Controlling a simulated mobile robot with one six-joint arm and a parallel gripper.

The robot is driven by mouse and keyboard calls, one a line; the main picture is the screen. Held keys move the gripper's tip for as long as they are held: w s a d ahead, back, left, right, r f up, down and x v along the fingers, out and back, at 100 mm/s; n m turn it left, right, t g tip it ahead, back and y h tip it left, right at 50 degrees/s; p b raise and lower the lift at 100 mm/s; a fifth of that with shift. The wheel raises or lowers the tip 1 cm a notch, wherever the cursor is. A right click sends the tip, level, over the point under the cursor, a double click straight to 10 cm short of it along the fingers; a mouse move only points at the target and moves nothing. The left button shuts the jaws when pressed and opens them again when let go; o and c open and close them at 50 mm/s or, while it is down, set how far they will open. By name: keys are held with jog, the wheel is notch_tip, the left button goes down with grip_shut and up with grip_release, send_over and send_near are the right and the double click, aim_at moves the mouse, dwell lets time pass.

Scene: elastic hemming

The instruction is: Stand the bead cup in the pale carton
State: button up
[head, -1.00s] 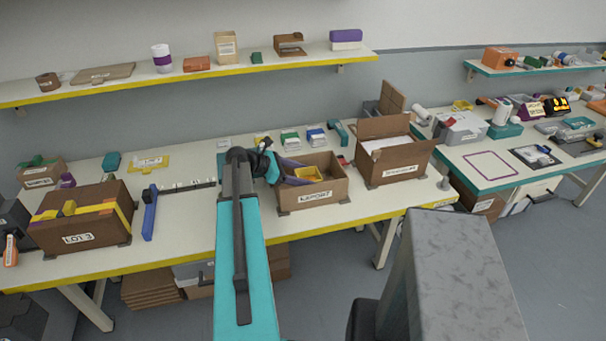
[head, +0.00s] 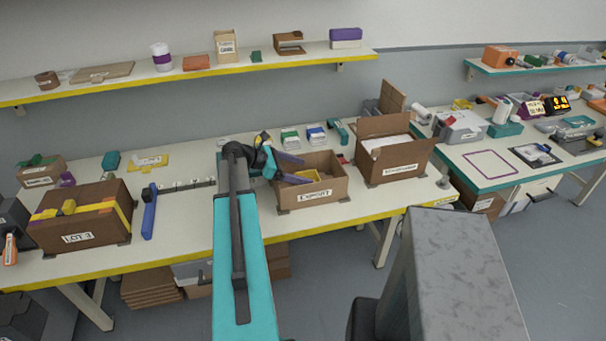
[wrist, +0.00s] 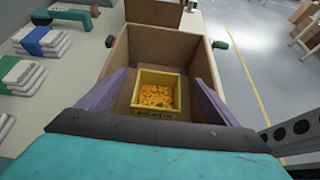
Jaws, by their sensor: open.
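The bead cup (wrist: 156,95) is a small yellow square cup of orange beads with a dark label on its near side. It stands upright inside the paler brown carton (head: 312,197), which is labelled EXPORT and open at the top. In the head view the front wall hides part of the cup (head: 308,176). My gripper (wrist: 161,78) is open, its two purple fingers reaching into the carton (wrist: 140,39) on either side of the cup, with gaps showing between fingers and cup. In the head view my gripper (head: 302,170) enters from the left.
A flapped brown carton (head: 393,170) stands just right of the pale one. A dark carton labelled LOT 3 (head: 80,238) is at the left. Banded white stacks (head: 290,139) lie behind. A blue-handled tool (head: 149,212) lies left of my arm; the bench around it is fairly clear.

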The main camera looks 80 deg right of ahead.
jog(key=b+v, duration=0.3)
jog(key=v, duration=0.8)
dwell(0.6)
